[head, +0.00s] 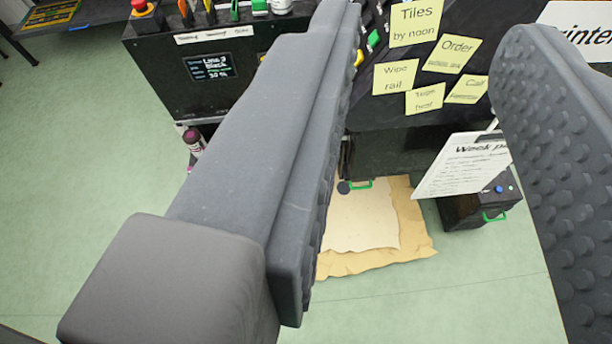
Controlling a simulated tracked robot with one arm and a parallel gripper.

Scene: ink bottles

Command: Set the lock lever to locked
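My gripper (424,35) is open, its two grey studded fingers wide apart with nothing between them. I cannot tell for certain which part is the lock lever. A small green handle (361,184) beside a dark round knob (343,187) shows low on the black machine (400,150), seen between the fingers and beyond them. Green and yellow parts (373,40) show higher up beside the left finger. The left finger hides part of the machine's front. No finger is seen touching any of these parts.
Yellow notes (415,22) cover the dark panel. A white sheet (466,165) hangs near a black box with a green handle (495,217). Brown paper (400,254) lies on the green floor. A display (209,66), red button (142,8) and purple-capped bottle (193,138) are left.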

